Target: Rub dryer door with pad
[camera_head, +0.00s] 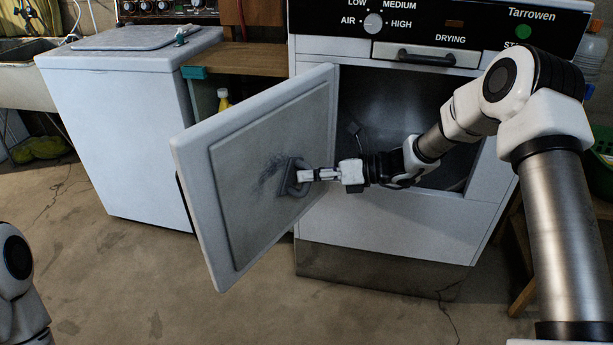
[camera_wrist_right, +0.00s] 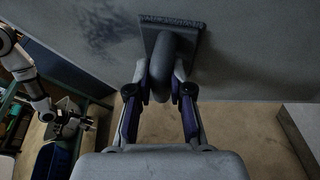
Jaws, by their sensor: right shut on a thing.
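The dryer door (camera_head: 255,150) stands open to the left of the dryer, its inner face toward the right. A dark smudge (camera_head: 270,172) marks that face; it also shows in the right wrist view (camera_wrist_right: 105,28). My right gripper (camera_head: 308,175) is shut on the handle of the grey pad (camera_head: 287,178), with its fingers either side of the handle in the right wrist view (camera_wrist_right: 163,82). The pad's flat side is at the door face, beside and partly over the smudge. Whether it presses firmly I cannot tell. Part of my left arm shows at lower left; its gripper is out of the head view.
The dryer body (camera_head: 400,215) has an open, dark drum cavity (camera_head: 385,105) behind my right gripper. A white washer-like unit (camera_head: 115,120) stands at left, with a wooden shelf (camera_head: 240,59) and yellow bottle (camera_head: 223,98) between. The concrete floor in front is clear.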

